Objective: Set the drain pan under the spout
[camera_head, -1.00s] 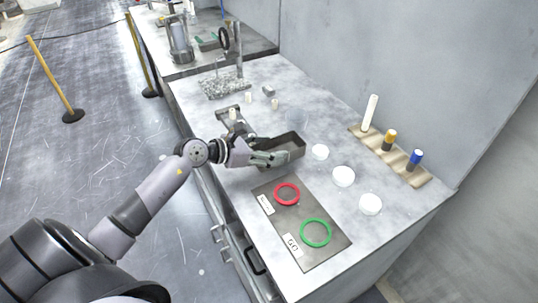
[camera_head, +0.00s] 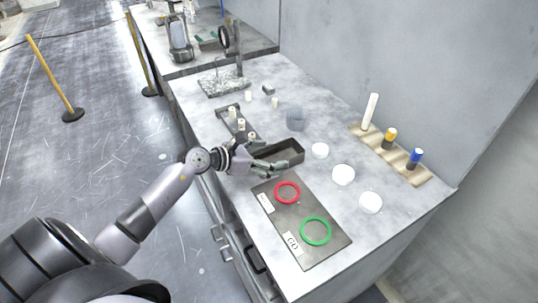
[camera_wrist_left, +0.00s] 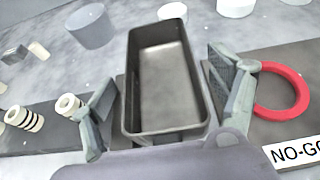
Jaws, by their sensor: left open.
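The drain pan, a dark open rectangular pan (camera_head: 291,150), sits on the grey bench. In the left wrist view the pan (camera_wrist_left: 165,75) points away from me and looks empty. My left gripper (camera_head: 274,164) is at the pan's near side. In the wrist view its open fingers (camera_wrist_left: 167,105) stand on either side of the near end of the pan, with a visible gap at least on the right. I cannot make out a spout for certain. My right gripper is not in view.
A dark mat (camera_head: 330,253) with a red ring (camera_head: 287,183) and a green ring (camera_head: 304,229) lies in front. White round pieces (camera_head: 343,175) and a translucent cup (camera_head: 295,117) stand behind the pan. A holder with small cylinders (camera_head: 229,119) is at left.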

